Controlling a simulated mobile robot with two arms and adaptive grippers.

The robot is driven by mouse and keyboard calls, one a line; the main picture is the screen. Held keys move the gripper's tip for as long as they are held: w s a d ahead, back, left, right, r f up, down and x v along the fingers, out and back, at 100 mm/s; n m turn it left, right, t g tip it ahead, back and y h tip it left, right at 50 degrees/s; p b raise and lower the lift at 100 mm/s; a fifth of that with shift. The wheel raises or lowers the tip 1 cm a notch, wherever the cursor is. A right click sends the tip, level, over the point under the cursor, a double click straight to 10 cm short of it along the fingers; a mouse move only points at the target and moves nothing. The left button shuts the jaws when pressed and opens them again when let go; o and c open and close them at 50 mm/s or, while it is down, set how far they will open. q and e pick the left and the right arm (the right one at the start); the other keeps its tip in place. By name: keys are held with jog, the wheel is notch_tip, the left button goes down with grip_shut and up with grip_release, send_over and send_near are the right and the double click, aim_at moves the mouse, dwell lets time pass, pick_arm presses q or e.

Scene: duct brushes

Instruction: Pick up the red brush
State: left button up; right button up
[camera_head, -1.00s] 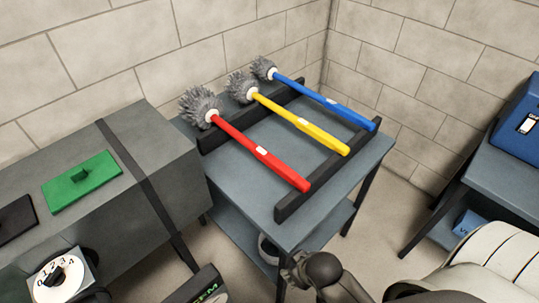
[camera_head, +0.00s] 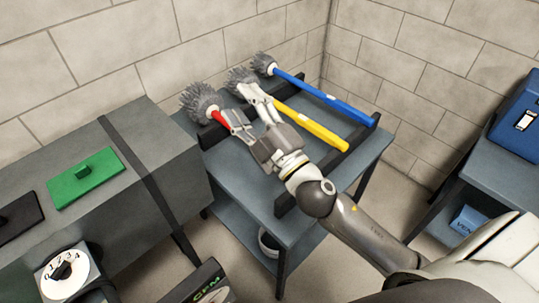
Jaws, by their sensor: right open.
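The red brush lies on the rack at the left of the three brushes. Its grey bristle head (camera_head: 199,100) and a short piece of red handle (camera_head: 219,118) show; the rest is hidden under my right gripper and arm. My right gripper (camera_head: 233,101) is open, with its fingers pointing at the brush heads. One finger is over or beside the red handle, the other is by the yellow brush's head. I cannot tell whether it touches either brush. My left gripper is not in view.
The yellow brush (camera_head: 318,133) lies close beside my right gripper, and the blue brush (camera_head: 340,103) lies farther right. They rest on black rails (camera_head: 361,134) on a grey-blue table (camera_head: 233,178). A grey duct (camera_head: 158,153) stands left; brick walls are behind.

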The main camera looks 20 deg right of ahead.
jog(key=s+a+r+n+g+y, duration=0.2)
jog(key=a+n+g+y, duration=0.65)
jog(key=n, duration=0.65)
notch_tip(320, 180, down, 8)
jog(key=s+a+n+g, duration=0.1)
jog(key=a+n+g, duration=0.2)
jog(key=n+g, duration=0.4)
jog(key=w+d+f+n+h, duration=0.1)
jog(key=d+f+h, duration=0.2)
jog(key=d, duration=0.4)
jog(key=w+d+f+n+g+h, duration=0.1)
jog(key=d+f+h, duration=0.2)
jog(key=d+h, duration=0.2)
jog(key=w+d+f+n+h, duration=0.1)
jog(key=d+f+h, duration=0.3)
jog(key=d, duration=0.6)
jog(key=shift+w+d, duration=0.15)
jog(key=shift+w, duration=0.3)
jog(key=shift+w+d+f, duration=0.1)
jog(key=shift+d+f, duration=0.2)
jog(key=p+x, duration=0.1)
jog(key=x, duration=0.4)
jog(key=shift+f+p, duration=0.3)
jog(key=shift+p, duration=0.05)
jog(key=shift+p+x, duration=0.7)
jog(key=shift+x, duration=1.65)
